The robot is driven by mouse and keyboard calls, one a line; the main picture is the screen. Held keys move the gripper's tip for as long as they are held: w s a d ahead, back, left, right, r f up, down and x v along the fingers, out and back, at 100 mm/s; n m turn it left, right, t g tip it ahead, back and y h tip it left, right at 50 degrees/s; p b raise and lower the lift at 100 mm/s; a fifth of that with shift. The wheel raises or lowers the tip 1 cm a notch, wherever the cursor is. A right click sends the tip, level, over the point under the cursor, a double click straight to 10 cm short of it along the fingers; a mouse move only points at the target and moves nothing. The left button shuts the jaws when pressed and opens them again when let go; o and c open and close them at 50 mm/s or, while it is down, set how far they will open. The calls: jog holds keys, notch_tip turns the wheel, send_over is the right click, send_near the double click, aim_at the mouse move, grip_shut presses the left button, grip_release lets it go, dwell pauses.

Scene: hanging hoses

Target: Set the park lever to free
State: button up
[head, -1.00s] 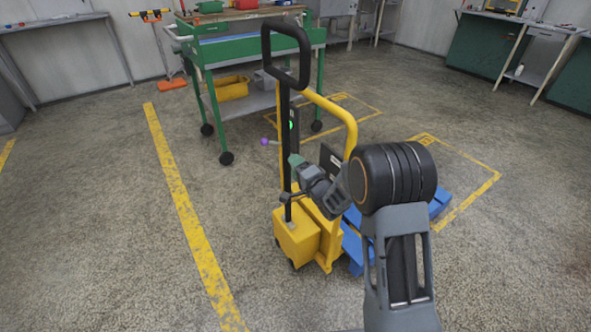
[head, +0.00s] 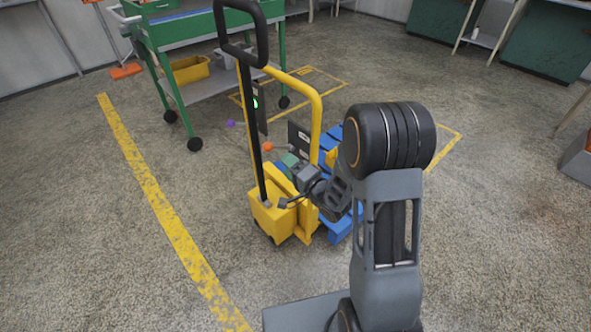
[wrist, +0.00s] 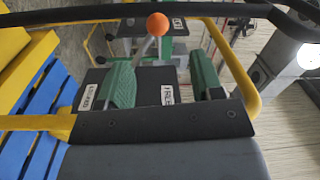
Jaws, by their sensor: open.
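The park lever, a pale rod with an orange knob (head: 267,146), stands at a dark panel (head: 298,140) on the yellow pallet truck (head: 272,215). In the wrist view the orange knob (wrist: 158,24) is at top centre, beyond my fingertips. Its rod slants down left toward the green left finger, which seems to hide its lower end. My gripper (head: 290,163) is open, its green fingers (wrist: 160,80) apart over the dark panel with nothing held. White labels show on the panel, one between the fingers (wrist: 167,94), perhaps reading FREE, and one at left (wrist: 88,97), not clearly legible.
The truck's black handle (head: 240,55) and yellow curved bar (head: 315,110) rise close around my gripper. Blue pallet slats (head: 333,143) lie behind. A purple ball (head: 231,123) shows left of the mast. A green cart (head: 190,70) stands behind; the floor at left is open.

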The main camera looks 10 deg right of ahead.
jog(key=shift+v, duration=1.2)
jog(key=d+f+n+g+h, duration=0.4)
jog(key=d+f+g+h, duration=0.15)
jog(key=f, duration=0.35)
jog(key=s+d+r+n+g+h+p, duration=0.2)
jog(key=s+g+h+p, duration=0.1)
jog(key=s, duration=0.1)
jog(key=s+a+r+n+g+p, duration=0.1)
jog(key=s+r+p, duration=0.3)
jog(key=r, duration=0.8)
jog(key=s+a+r+n+g+p, duration=0.1)
jog(key=s+r+p, duration=0.4)
jog(key=r+p, duration=0.4)
jog(key=s+a+r+n+g+p, duration=0.1)
jog(key=s+r+p, duration=0.4)
jog(key=r, duration=1.1)
jog(key=shift+a+r+n+g+h+p, duration=0.25)
jog(key=shift+r+n+g+h+p, duration=0.25)
jog(key=shift+p, duration=0.4)
